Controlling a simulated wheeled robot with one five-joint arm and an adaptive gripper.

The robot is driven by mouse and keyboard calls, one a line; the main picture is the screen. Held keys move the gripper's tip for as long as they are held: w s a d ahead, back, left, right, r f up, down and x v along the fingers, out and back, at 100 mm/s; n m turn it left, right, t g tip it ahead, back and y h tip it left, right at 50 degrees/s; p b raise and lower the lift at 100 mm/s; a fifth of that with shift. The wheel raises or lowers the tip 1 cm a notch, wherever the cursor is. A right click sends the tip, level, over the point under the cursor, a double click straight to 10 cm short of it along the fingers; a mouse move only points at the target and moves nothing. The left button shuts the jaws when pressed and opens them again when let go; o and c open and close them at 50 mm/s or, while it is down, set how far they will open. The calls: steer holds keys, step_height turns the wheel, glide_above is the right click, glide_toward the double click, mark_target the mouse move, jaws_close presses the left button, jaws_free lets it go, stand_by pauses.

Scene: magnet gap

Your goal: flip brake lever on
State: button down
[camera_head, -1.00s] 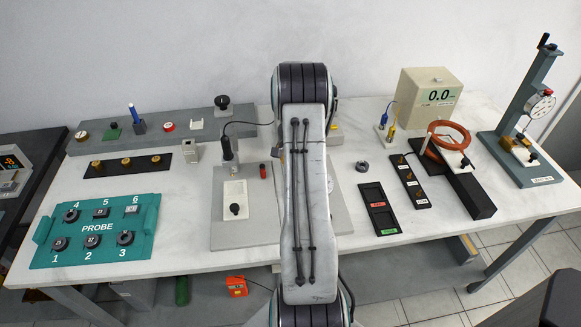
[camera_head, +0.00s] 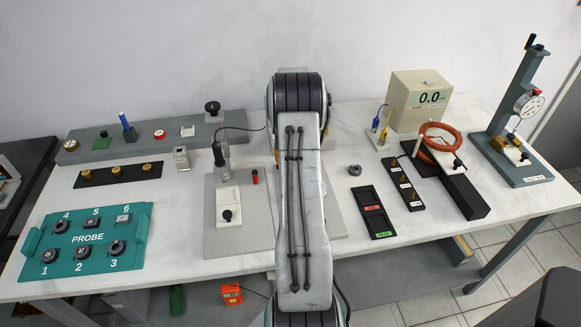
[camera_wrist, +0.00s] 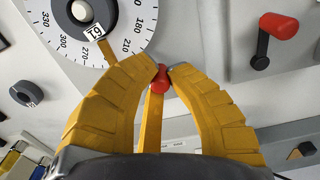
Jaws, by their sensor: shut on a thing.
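In the wrist view, a yellow lever (camera_wrist: 150,122) with a red tip (camera_wrist: 160,80) stands between the fingers of my gripper (camera_wrist: 166,72). It looks like the brake lever. The yellow fingers are closed in on its red tip from both sides. The lever's lower end is hidden by my gripper's body. In the head view my own arm covers the middle of the bench, so the lever and my gripper do not show there.
A white dial (camera_wrist: 85,20) with degree marks lies to the left of the lever. A black crank with a red knob (camera_wrist: 278,28) is to the right. In the head view, a teal probe board (camera_head: 85,240) and a dial-gauge stand (camera_head: 510,120) flank the bench.

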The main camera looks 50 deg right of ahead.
steer(key=shift+f, duration=0.1)
steer(key=c, duration=1.2)
jaws_free()
step_height(320, 180, up, 12)
stand_by(0.4)
